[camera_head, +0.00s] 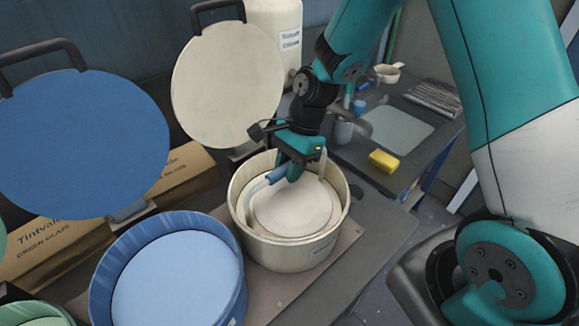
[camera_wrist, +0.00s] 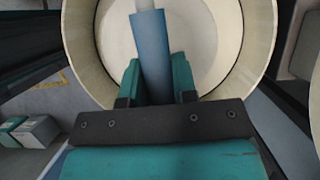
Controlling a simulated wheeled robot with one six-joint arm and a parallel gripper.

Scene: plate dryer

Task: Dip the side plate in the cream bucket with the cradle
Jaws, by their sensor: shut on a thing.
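The cream bucket (camera_head: 285,254) stands open, and its inner wall (camera_wrist: 262,35) fills much of the wrist view. My gripper (camera_head: 287,174) is over the bucket and is shut on the blue handle (camera_wrist: 150,50) of the cradle. A pale curved rod of the cradle (camera_head: 252,196) runs from the handle down into the bucket's left side. A pale round disc (camera_head: 293,212) shows inside the bucket. I cannot clearly tell whether it is the side plate or the glaze surface, because the colours match. My fingers hide part of the handle.
The cream lid (camera_head: 228,85) stands raised behind the bucket. A blue bucket (camera_head: 175,275) with its raised blue lid (camera_head: 85,145) is at the left. A yellow sponge (camera_head: 384,161) and a grey cup (camera_head: 343,131) are on the dark bench to the right.

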